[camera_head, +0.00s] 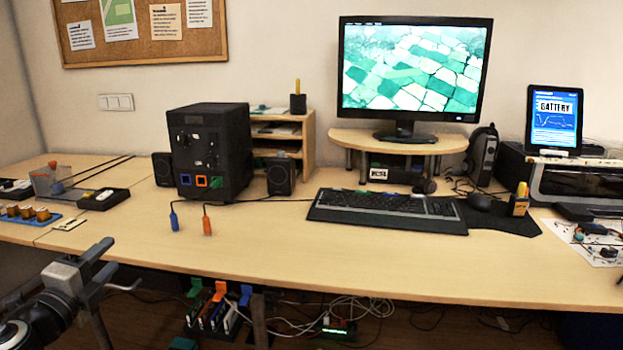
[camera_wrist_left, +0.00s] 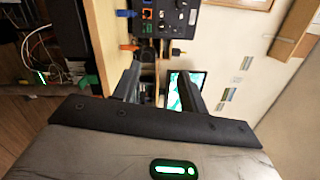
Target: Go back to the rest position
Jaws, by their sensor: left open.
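My left gripper (camera_head: 122,264) is at the lower left in the head view, in front of the table's front edge. Its two fingers are apart in the left wrist view (camera_wrist_left: 160,82), with nothing between them. The black box (camera_head: 211,150) stands on the table with blue (camera_head: 185,179), orange (camera_head: 201,181) and green (camera_head: 216,181) sockets low on its front. A blue plug (camera_head: 174,221) and an orange plug (camera_head: 207,226) are in front of it, apart from the sockets, with dark leads. My right gripper is not in view.
The wooden table (camera_head: 270,250) has clear room in front of the box. A keyboard (camera_head: 388,209), monitor (camera_head: 414,70) and tablet (camera_head: 553,118) are to the right. A blue tray (camera_head: 28,217) with small parts is at the left. Cables (camera_head: 345,308) hang below the table.

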